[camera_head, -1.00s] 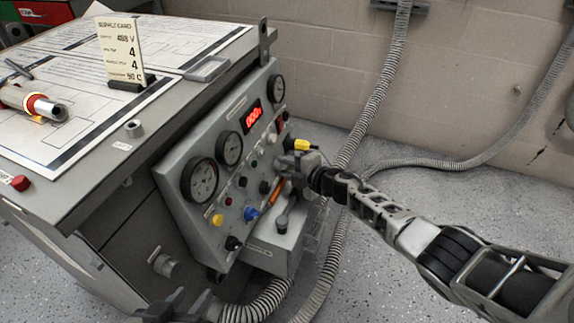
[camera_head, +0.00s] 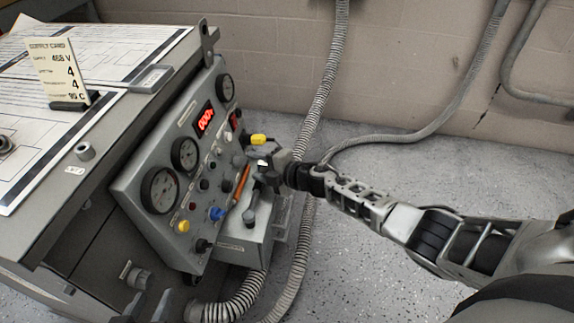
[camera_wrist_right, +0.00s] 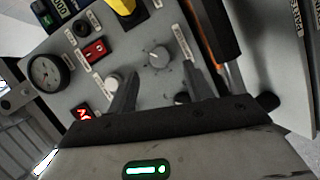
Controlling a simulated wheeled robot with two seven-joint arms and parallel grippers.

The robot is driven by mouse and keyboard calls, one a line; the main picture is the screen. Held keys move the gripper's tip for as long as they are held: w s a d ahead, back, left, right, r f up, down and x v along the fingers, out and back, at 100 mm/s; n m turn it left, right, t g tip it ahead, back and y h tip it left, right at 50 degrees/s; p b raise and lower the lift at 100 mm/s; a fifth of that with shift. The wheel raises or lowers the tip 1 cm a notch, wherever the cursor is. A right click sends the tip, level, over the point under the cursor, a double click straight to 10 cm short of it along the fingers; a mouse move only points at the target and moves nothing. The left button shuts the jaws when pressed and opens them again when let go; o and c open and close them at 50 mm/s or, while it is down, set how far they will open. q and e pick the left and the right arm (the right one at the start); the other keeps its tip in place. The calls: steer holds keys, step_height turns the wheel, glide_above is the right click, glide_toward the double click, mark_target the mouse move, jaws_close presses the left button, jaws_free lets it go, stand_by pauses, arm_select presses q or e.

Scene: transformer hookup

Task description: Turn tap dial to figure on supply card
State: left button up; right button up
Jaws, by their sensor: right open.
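The supply card (camera_head: 60,72) stands upright in a dark holder on the bench top at left; it shows two 4s, a voltage and a temperature. The grey control panel (camera_head: 150,217) slopes down from the bench. My right gripper (camera_head: 262,164) is at the panel's right side and hides part of it. In the right wrist view a round grey dial (camera_wrist_right: 159,54) lies ahead, between the spread fingertips of my right gripper (camera_wrist_right: 160,78); I cannot tell whether they touch it. Its small label is unreadable.
The panel carries a red display (camera_head: 205,118), round gauges (camera_head: 160,190), a yellow knob (camera_head: 183,226) and a blue knob (camera_head: 216,213). A red rocker switch (camera_wrist_right: 94,50) and a white knob (camera_wrist_right: 114,82) sit close to the dial. A ribbed hose (camera_head: 308,165) runs behind my right gripper.

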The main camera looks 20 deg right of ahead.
arm_select(q)
steer(key=r+p, duration=0.2)
steer(key=r, duration=0.1)
steer(key=shift+a+p, duration=0.3)
steer(key=shift+p, duration=0.1)
arm_select(e)
steer(key=v, duration=1.1)
steer(key=shift+s, duration=0.15)
steer(key=shift+r, duration=0.1)
arm_select(q)
steer(key=r+p, duration=0.1)
steer(key=p, duration=0.1)
steer(key=r+p, duration=0.1)
steer(key=p, duration=0.4)
steer(key=shift+a+r+g+y, duration=0.3)
steer(key=shift+r, duration=0.1)
arm_select(e)
steer(key=s+a+r+m+h, duration=0.2)
steer(key=s+r+m, duration=0.3)
steer(key=s+m, duration=0.5)
steer(key=s+a+r+m+g+h, duration=0.1)
steer(key=s+a+r+m, duration=0.4)
steer(key=s+m, duration=0.5)
steer(key=shift+s+r+m+h, duration=0.25)
steer(key=shift+m+h, duration=0.25)
steer(key=shift+h, duration=0.4)
arm_select(q)
steer(key=shift+s, duration=0.15)
arm_select(e)
steer(key=shift+a, duration=0.15)
